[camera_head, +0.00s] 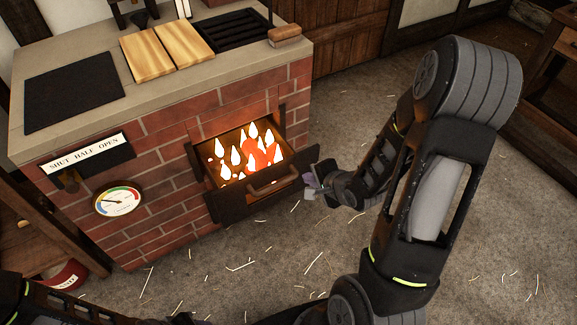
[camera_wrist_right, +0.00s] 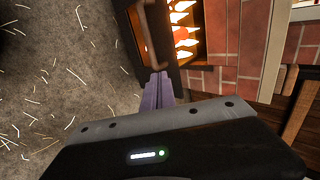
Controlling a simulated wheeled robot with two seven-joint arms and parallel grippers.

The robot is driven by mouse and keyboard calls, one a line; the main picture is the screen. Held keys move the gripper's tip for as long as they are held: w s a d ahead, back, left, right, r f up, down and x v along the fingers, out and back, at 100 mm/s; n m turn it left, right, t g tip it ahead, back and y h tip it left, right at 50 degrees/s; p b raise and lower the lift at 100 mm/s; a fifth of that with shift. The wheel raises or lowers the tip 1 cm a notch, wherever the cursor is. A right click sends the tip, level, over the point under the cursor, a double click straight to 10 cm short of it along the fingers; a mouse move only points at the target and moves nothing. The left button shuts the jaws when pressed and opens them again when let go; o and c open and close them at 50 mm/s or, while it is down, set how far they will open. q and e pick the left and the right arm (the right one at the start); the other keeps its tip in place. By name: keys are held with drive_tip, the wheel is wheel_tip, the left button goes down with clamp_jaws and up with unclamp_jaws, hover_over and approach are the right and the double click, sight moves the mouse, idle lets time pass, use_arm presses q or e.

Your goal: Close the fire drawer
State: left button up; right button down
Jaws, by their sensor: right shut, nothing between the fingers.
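The fire drawer (camera_head: 262,200) stands pulled out from the brick stove, with glowing coals and flames showing inside. Its dark front carries a bar handle (camera_head: 273,186). My right gripper (camera_head: 309,188) is shut and empty, close to the right end of the drawer front. In the right wrist view its purple fingers (camera_wrist_right: 157,92) are together by the dark drawer front (camera_wrist_right: 168,50), near the handle (camera_wrist_right: 150,35); I cannot tell whether they touch it. My left gripper is not in view; dark arm parts show at the lower left.
The brick stove (camera_head: 170,135) has a stone top with wooden boards (camera_head: 165,52), a black plate (camera_head: 72,92) and a black grate (camera_head: 232,30). A gauge (camera_head: 118,201) and a label (camera_head: 86,153) are on its front. The straw-strewn floor (camera_head: 250,262) before the drawer is clear.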

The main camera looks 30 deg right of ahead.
drive_tip(key=shift+f, duration=0.1)
approach(283, 164)
drive_tip(key=x, duration=0.3)
drive_tip(key=f+b+x, duration=0.1)
drive_tip(key=x, duration=0.1)
drive_tip(key=shift+s, duration=0.25)
drive_tip(key=shift+w+d, duration=0.1)
drive_tip(key=shift+w, duration=0.5)
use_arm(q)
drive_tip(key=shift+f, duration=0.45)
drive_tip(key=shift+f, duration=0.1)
use_arm(e)
drive_tip(key=shift+w, duration=0.15)
